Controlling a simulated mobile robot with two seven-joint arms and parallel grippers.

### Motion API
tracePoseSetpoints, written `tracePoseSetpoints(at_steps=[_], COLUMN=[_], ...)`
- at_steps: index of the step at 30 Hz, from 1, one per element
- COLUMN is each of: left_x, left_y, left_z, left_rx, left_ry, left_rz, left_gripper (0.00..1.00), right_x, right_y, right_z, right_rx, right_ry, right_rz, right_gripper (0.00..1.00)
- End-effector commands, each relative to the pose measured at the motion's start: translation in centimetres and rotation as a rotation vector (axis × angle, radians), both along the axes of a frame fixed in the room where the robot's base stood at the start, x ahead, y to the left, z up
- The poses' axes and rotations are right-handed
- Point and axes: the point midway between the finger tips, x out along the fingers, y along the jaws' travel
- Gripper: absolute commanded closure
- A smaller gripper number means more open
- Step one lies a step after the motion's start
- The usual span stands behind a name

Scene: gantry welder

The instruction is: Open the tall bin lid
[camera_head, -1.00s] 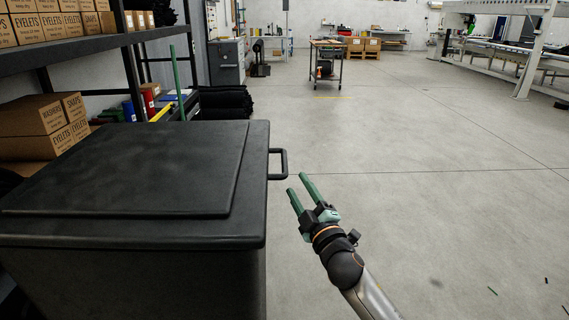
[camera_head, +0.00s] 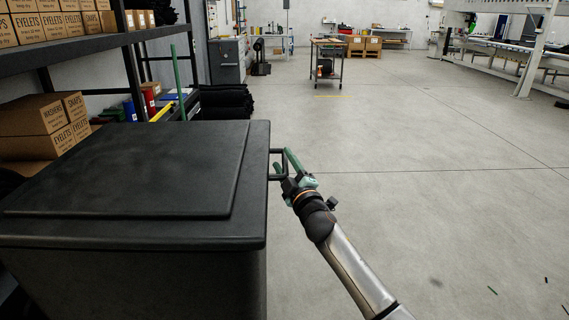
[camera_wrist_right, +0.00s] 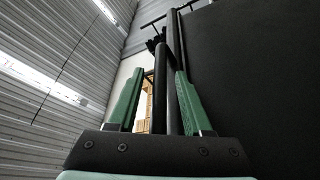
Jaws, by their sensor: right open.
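The tall black bin (camera_head: 150,285) stands at the left in the head view, its flat lid (camera_head: 140,165) lying closed on top. A black bar handle (camera_head: 280,151) sticks out from the lid's right edge. My right gripper (camera_head: 284,160) is at the handle, with its green fingers apart. In the right wrist view the two green fingers (camera_wrist_right: 155,90) stand on either side of a dark upright bar (camera_wrist_right: 174,85), which looks like the handle. I cannot tell whether they touch it. My left gripper is not in view.
A shelf (camera_head: 75,50) with cardboard boxes (camera_head: 40,120) stands behind the bin at the left. A small cart (camera_head: 327,60) stands far back.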

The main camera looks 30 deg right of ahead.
Motion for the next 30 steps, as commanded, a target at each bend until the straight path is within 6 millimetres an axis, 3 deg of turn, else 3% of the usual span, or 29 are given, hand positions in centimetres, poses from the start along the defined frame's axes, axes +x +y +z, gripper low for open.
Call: tracePoseSetpoints(at_steps=[2, 15, 30], left_x=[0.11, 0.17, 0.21], left_y=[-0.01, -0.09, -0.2], left_z=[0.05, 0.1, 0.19], left_rx=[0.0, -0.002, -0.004], left_ry=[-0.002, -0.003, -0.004], left_rz=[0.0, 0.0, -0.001], left_gripper=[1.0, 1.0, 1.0], right_x=[-0.01, -0.02, -0.03], right_y=[0.02, 0.02, 0.01], right_z=[-0.01, -0.02, -0.03], right_rx=[0.001, 0.001, 0.001], right_ry=[0.0, 0.0, 0.0], right_rz=[0.0, 0.0, -0.001], right_gripper=[0.52, 1.0, 1.0])
